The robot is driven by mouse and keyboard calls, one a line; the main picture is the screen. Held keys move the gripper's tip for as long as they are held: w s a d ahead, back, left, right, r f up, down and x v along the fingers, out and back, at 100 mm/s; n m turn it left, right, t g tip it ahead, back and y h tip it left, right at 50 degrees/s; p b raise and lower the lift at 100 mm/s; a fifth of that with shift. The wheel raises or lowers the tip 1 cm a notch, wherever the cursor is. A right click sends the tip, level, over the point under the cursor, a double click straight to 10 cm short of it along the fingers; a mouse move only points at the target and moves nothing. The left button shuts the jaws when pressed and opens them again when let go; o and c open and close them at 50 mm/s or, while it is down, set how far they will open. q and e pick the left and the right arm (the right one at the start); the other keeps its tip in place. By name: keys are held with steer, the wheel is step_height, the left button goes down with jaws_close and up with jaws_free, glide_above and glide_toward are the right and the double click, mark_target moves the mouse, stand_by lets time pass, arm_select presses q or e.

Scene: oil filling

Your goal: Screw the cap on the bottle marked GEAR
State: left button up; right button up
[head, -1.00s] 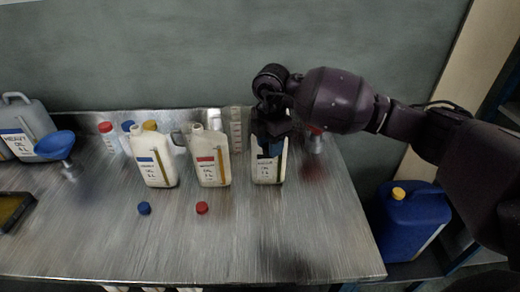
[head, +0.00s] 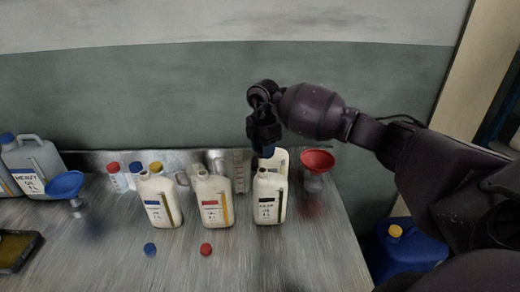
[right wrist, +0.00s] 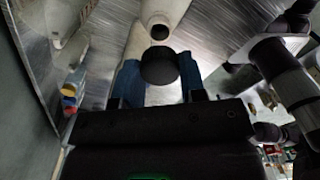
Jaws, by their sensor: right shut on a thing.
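A white bottle with a black label (head: 268,205) stands upright at the right of the front row; its small print is hard to read, but it appears to be the GEAR bottle. Its open neck also shows in the right wrist view (right wrist: 159,30). My right gripper (head: 264,150) is above and slightly behind this neck, its blue fingertips pointing down. In the right wrist view, the gripper (right wrist: 159,82) is shut on a black cap (right wrist: 159,66). The cap is apart from the neck in the picture. My left gripper is out of view.
Bottles with red (head: 212,206) and blue (head: 158,207) labels stand to the left, with loose red (head: 206,249) and blue (head: 150,249) caps in front. Another pale bottle (head: 279,159) is behind. A red funnel (head: 317,161) stands at right.

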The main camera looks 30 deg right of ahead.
steer(key=shift+f+b, duration=0.7)
steer(key=shift+f, duration=0.6)
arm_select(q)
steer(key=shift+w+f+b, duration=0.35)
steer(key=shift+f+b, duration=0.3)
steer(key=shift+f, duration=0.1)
arm_select(e)
steer(key=shift+f, duration=0.95)
steer(key=shift+f, duration=0.15)
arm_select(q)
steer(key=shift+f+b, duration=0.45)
arm_select(e)
steer(key=shift+f, duration=0.95)
steer(key=o, duration=1)
steer(key=shift+c, duration=0.2)
arm_select(q)
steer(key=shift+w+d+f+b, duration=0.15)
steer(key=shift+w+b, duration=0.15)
steer(key=shift+b, duration=0.15)
arm_select(e)
step_height(320, 180, up, 11)
steer(key=shift+f, duration=0.1)
